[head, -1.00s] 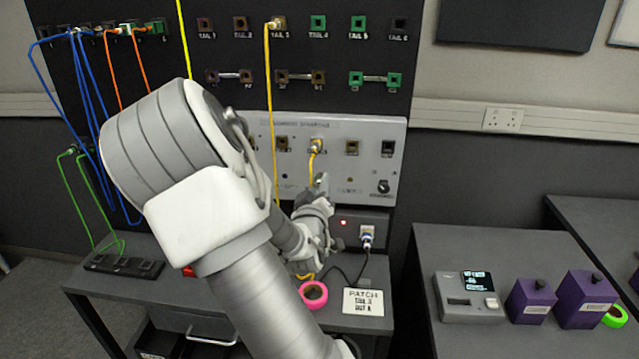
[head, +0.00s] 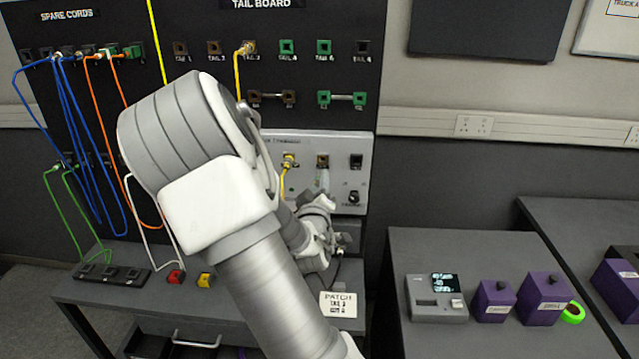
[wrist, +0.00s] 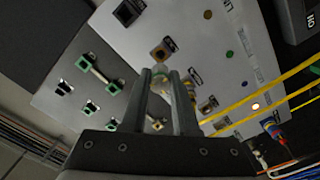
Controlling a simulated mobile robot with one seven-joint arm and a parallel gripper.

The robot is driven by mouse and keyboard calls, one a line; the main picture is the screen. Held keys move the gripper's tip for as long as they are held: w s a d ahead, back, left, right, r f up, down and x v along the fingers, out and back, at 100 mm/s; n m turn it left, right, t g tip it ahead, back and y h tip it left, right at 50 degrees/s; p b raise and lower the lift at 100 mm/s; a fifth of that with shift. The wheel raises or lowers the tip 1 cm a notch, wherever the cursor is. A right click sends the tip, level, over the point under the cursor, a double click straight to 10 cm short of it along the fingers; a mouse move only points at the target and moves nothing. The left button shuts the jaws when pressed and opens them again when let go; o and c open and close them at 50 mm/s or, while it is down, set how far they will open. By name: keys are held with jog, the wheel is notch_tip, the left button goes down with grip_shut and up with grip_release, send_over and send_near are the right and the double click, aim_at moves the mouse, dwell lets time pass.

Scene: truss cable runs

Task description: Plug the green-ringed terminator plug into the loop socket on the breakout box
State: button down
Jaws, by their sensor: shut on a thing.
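The breakout box (head: 342,192) is the light grey panel below the tail board. A brown square socket (head: 323,160) on it is empty, and it also shows in the wrist view (wrist: 163,51); its label is too small to read. My gripper (wrist: 162,78) is shut on a small pale plug with a greenish tint (wrist: 158,76), taken as the terminator plug. The plug points at the panel, just short of the brown socket in the picture; the gap in depth is unclear. In the head view my gripper (head: 322,186) is below that socket.
A yellow cord is plugged into the socket (head: 288,160) left of the brown one, close to my fingers. A dark socket (head: 356,160) is on the right. Grey and purple boxes (head: 494,301) stand on the right table. A label card (head: 339,304) lies below my arm.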

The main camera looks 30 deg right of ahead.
jog(key=shift+x, duration=2.85)
jog(key=shift+b, duration=0.45)
jog(key=shift+b+x, duration=0.75)
jog(key=shift+b, duration=0.2)
jog(key=shift+f+m+b, duration=0.1)
jog(key=shift+m+b, duration=2)
jog(key=shift+b, duration=0.8)
jog(key=shift+w+d+r+m+b, duration=0.1)
jog(key=shift+m+b, duration=1)
jog(key=shift+b, duration=0.35)
jog(key=shift+w+r+m+b, duration=0.1)
jog(key=shift+m+b, duration=1)
jog(key=shift+b, duration=0.35)
